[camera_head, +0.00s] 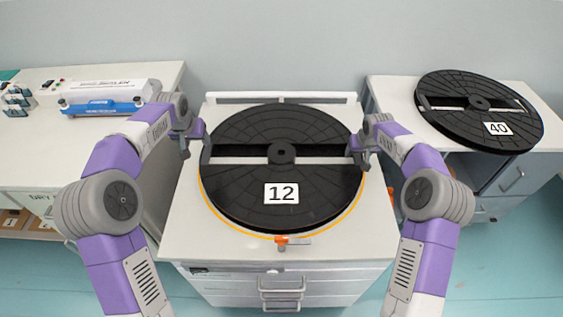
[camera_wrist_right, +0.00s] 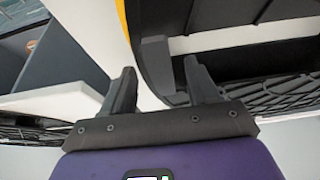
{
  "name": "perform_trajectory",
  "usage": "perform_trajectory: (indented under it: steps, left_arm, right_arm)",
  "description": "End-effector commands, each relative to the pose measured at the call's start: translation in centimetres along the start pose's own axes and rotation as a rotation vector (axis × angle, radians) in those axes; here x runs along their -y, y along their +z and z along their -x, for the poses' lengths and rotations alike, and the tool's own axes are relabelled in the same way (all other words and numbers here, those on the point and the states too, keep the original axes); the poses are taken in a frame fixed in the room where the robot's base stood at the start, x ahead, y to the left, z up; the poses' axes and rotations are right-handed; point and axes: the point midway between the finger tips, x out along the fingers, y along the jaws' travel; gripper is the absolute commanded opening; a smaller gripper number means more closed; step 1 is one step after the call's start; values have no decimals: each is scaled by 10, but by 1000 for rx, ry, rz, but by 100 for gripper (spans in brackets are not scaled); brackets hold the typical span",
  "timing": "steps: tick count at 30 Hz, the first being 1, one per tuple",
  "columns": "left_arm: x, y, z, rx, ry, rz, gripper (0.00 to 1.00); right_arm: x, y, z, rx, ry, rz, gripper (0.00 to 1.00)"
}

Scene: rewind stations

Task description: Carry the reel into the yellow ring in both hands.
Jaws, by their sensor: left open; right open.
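The black reel (camera_head: 240,192), labelled 12, lies flat on the white top of the middle station. The yellow ring (camera_head: 264,236) shows as a thin arc along its front and lower sides; its back part is hidden by the reel. My left gripper (camera_head: 196,148) is open at the reel's left rim, by the end of the pale slot. My right gripper (camera_head: 362,152) is open at the right rim. In the right wrist view the reel's rim (camera_wrist_right: 153,62) lies between the fingers of my right gripper (camera_wrist_right: 160,78), close to the right-hand finger; neither finger is closed on it.
A second black reel (camera_head: 448,112), labelled 40, lies on the right bench. An orange-handled tool (camera_head: 293,241) lies at the front of the station top (camera_head: 190,238). A blue and white sealing machine (camera_head: 108,97) stands on the left bench. A raised rail (camera_head: 280,97) runs behind the reel.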

Motion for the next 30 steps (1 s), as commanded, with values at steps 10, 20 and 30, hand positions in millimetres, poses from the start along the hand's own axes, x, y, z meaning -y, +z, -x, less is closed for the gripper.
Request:
perform_trajectory:
  steps: [10, 20, 30]
  left_arm:
    - [0, 0, 0, 0, 0, 0, 60]
    - [0, 0, 0, 0, 0, 0, 60]
    - [0, 0, 0, 0, 0, 0, 60]
  right_arm:
    - [0, -1, 75, -4, 0, 1, 60]
    - [0, 0, 106, -1, -1, 0, 60]
    - [0, 0, 107, 0, 0, 0, 60]
